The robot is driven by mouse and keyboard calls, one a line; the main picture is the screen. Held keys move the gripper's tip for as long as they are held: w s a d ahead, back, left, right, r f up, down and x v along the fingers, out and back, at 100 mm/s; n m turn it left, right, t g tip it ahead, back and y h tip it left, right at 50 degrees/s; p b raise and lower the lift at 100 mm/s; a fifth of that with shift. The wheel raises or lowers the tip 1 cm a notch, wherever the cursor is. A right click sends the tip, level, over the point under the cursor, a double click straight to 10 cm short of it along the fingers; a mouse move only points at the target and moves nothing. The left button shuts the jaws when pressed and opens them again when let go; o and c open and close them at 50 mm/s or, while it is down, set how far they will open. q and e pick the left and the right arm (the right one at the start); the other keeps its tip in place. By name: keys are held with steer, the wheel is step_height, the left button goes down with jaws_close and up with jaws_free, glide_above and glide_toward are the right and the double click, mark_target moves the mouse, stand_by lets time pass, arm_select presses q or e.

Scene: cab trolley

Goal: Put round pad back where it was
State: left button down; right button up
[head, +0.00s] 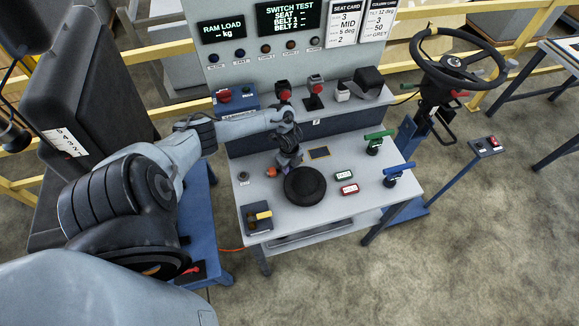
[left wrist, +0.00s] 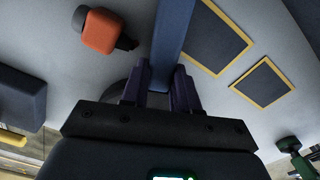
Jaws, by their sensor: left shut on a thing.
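The round pad (head: 305,188), a dark disc with a raised rim, shows in the head view over the front part of the grey bench top (head: 345,205). My left gripper (head: 291,163) reaches down to its upper left edge and is shut on it. In the left wrist view the fingers (left wrist: 160,92) close on a dark bluish strip (left wrist: 172,40), which looks like the pad seen edge-on. Two dark rectangles framed in yellow (left wrist: 217,38) lie on the bench beside it. One such framed rectangle (head: 319,153) shows in the head view. My right gripper is out of view.
An orange-headed piece (head: 271,172) lies close left of the gripper. A box with a yellow handle (head: 258,217) stands at the front left. A shelf with switches (head: 345,97) is behind.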

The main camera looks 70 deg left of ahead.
arm_select(q)
steer(key=c, duration=0.8)
jaws_free()
steer(key=shift+f, duration=0.1)
steer(key=shift+c, duration=0.2)
